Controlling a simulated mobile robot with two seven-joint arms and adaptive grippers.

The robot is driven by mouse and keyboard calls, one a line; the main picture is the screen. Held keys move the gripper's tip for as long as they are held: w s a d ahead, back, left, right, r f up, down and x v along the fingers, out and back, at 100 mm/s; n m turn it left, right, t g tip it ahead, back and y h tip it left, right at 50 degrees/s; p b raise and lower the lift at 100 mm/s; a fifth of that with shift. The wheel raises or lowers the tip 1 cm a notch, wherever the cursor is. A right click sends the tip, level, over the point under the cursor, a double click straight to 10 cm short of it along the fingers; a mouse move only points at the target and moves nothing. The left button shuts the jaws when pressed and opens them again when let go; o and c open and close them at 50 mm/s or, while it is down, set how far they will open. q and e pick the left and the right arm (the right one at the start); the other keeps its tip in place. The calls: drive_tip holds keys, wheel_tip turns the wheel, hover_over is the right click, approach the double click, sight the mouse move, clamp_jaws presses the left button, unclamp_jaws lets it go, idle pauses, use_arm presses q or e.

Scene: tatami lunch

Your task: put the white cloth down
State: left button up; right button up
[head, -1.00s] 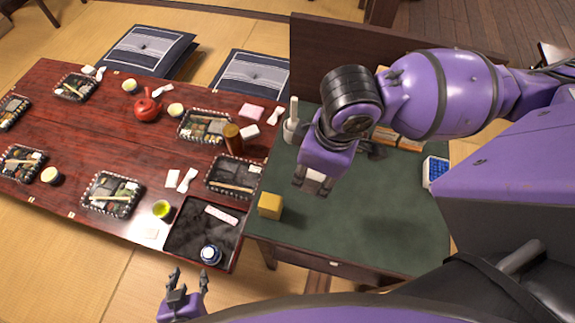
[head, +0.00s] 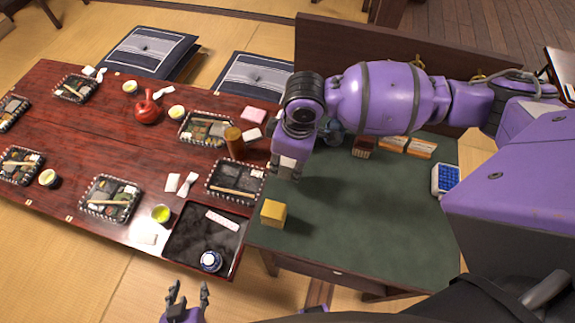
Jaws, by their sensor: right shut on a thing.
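My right gripper (head: 286,172) points down over the left part of the green desk top (head: 340,222), close to the edge of the red lacquered table (head: 95,143). It is shut on the white cloth (head: 288,161), of which only a small pale patch shows at the fingers. The rest of the cloth is hidden by the gripper. My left gripper (head: 187,293) is open and empty, low in front of the table's front edge.
A yellow block (head: 273,214) stands on the desk just below the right gripper. A brown cylinder (head: 234,142) stands left of the gripper. The desk's middle is clear.

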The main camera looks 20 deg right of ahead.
sight(288, 169)
drive_tip(key=shift+w+f, duration=0.15)
drive_tip(key=shift+f, duration=0.75)
drive_tip(key=shift+w+f, duration=0.1)
drive_tip(key=shift+f, duration=0.8)
drive_tip(key=shift+f, duration=0.1)
drive_tip(key=o, duration=1)
drive_tip(key=r, duration=0.8)
drive_tip(key=d+r+p, duration=0.1)
drive_tip(key=r, duration=0.3)
drive_tip(key=shift+s, duration=0.4)
drive_tip(key=shift+r, duration=0.1)
